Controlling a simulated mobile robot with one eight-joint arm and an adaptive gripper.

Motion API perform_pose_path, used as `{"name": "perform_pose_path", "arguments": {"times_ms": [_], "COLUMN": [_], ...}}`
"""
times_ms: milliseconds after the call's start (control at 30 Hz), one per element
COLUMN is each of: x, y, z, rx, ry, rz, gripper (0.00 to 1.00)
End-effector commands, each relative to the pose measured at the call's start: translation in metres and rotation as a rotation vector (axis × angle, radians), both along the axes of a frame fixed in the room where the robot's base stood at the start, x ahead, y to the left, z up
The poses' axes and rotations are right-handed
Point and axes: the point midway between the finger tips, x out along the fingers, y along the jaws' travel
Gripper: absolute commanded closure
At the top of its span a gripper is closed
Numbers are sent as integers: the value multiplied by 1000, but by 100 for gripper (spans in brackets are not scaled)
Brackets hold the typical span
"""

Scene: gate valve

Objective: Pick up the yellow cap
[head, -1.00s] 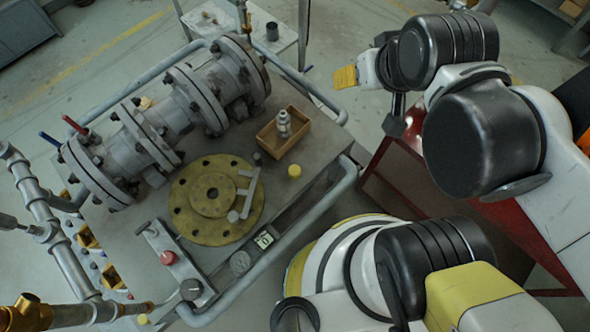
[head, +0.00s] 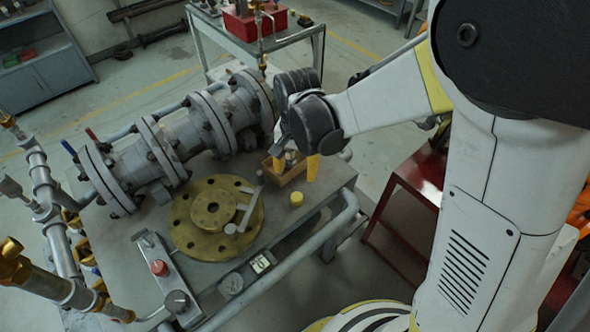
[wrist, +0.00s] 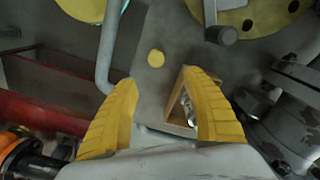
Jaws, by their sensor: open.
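The yellow cap (head: 296,199) is a small round piece on the table top, right of the large yellow flange (head: 182,222). In the wrist view the cap (wrist: 156,58) lies ahead of and between my yellow fingers. My gripper (wrist: 165,100) is open and empty. In the head view my gripper (head: 296,170) hangs over the wooden box at the table's right side, behind the cap and apart from it. The fingers partly hide the box.
The wooden box (head: 290,175) with a metal fitting stands close behind the cap. The grey gate valve (head: 195,135) fills the back of the table. A tube rail (head: 300,255) runs along the front edge. A silver lever tool (head: 245,208) lies on the flange.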

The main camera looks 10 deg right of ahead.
Motion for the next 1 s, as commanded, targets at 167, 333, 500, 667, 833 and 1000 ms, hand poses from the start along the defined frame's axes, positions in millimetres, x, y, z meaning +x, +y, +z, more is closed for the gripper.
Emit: {"name": "perform_pose_path", "arguments": {"times_ms": [167,333,500,667,833,1000], "x": [1,1,1,-1,-3,-3], "y": [5,4,4,1,-3,-3], "z": [-19,-47,-68,-82,-111,-120], "rx": [-6,-5,-5,-5,-5,-5], "ry": [19,18,17,17,17,16], "rz": [-15,-14,-14,-14,-13,-13], "gripper": [43,43,43,43,43,43]}}
